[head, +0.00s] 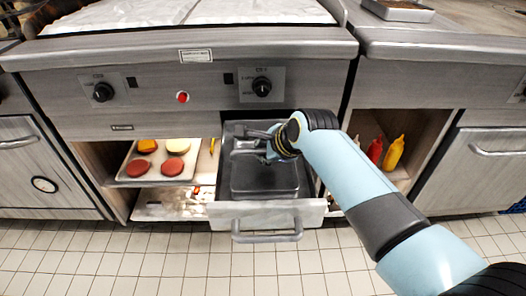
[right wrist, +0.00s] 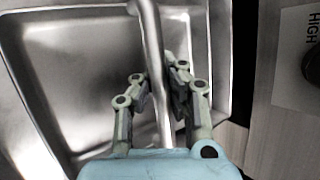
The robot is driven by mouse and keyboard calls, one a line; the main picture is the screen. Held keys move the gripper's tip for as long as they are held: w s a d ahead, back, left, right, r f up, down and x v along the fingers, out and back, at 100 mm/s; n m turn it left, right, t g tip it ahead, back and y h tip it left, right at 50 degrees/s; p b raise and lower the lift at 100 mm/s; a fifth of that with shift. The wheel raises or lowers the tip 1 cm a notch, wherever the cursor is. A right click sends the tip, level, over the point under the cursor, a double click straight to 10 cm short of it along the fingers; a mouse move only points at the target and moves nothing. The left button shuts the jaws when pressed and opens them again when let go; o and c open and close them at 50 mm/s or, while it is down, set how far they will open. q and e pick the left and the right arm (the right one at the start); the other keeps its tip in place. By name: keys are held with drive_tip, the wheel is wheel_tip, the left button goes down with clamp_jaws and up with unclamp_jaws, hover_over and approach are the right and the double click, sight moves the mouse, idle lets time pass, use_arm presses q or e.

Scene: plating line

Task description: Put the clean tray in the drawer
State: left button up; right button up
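The drawer (head: 267,215) stands pulled out beneath the middle griddle, its front and handle towards me. A dark grey, empty metal tray (head: 265,178) lies inside it, apparently flat, and shows no food on it. My right gripper (head: 262,144) reaches into the drawer from the right, at the far part of the tray. The tray's grey surface (right wrist: 85,75) spreads to the left there. The tray's far edge is partly hidden by the gripper. My left gripper is out of view.
Left of the drawer, a shelf holds a tray (head: 135,170) with patties and buns. Right of it, a red bottle (head: 375,150) and a yellow bottle (head: 394,153) stand in an open cubby. Control knobs (head: 261,86) sit above. The tiled floor in front is clear.

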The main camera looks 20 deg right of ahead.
drive_tip(key=o, duration=0.6)
drive_tip(key=shift+c, duration=0.2)
drive_tip(key=shift+r, duration=0.15)
drive_tip(key=shift+s+d+r, duration=0.1)
drive_tip(key=shift+s+r, duration=0.05)
drive_tip(key=shift+r, duration=0.15)
drive_tip(key=p+v, duration=0.4)
drive_tip(key=v, duration=0.7)
drive_tip(key=shift+s+r, duration=0.1)
drive_tip(key=shift+s, duration=0.1)
